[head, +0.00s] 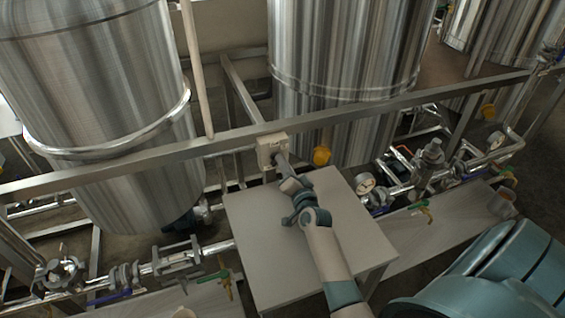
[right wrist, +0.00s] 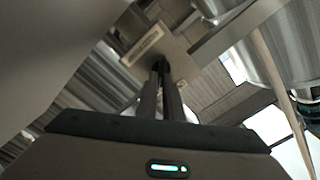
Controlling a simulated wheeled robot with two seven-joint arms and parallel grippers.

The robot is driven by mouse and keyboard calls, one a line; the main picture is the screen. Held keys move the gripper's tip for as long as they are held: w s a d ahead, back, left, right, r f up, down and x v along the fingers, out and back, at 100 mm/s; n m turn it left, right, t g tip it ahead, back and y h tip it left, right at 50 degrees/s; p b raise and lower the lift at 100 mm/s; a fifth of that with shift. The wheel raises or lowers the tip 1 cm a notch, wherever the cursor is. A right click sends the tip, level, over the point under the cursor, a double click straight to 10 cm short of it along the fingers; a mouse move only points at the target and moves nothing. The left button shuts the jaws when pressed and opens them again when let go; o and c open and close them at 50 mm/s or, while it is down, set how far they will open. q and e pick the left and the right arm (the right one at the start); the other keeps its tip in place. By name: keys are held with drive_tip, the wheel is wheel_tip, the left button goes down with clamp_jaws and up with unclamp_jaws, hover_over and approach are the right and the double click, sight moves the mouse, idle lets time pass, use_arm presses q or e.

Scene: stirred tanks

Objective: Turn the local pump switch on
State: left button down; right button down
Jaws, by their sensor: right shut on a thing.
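The local pump switch is a small beige box (head: 271,148) fixed to the horizontal metal rail between two tanks. It also shows in the right wrist view (right wrist: 147,47), with a pale label strip on its face. My right gripper (head: 280,159) reaches up to the front of the box. In the right wrist view its two fingers (right wrist: 160,68) are close together at a small dark knob on the box face. They are shut on this knob, which is mostly hidden between the fingertips, so its setting cannot be read. My left gripper is not in view.
A grey table (head: 260,245) stands below my right arm, its top bare. Large steel tanks (head: 95,90) rise behind the rail (head: 130,154). Pipes, valves and a pressure gauge (head: 364,183) lie right of the table.

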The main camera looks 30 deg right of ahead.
drive_tip(key=shift+f+m, duration=0.15)
drive_tip(key=shift+m, duration=0.85)
drive_tip(key=c, duration=1.9)
unclamp_jaws()
drive_tip(key=shift+d, duration=0.1)
drive_tip(key=shift+s, duration=0.2)
drive_tip(key=b+v, duration=0.3)
drive_tip(key=v, duration=1.3)
drive_tip(key=shift+b, duration=0.3)
drive_tip(key=shift+s+a, duration=0.3)
drive_tip(key=shift+s, duration=0.25)
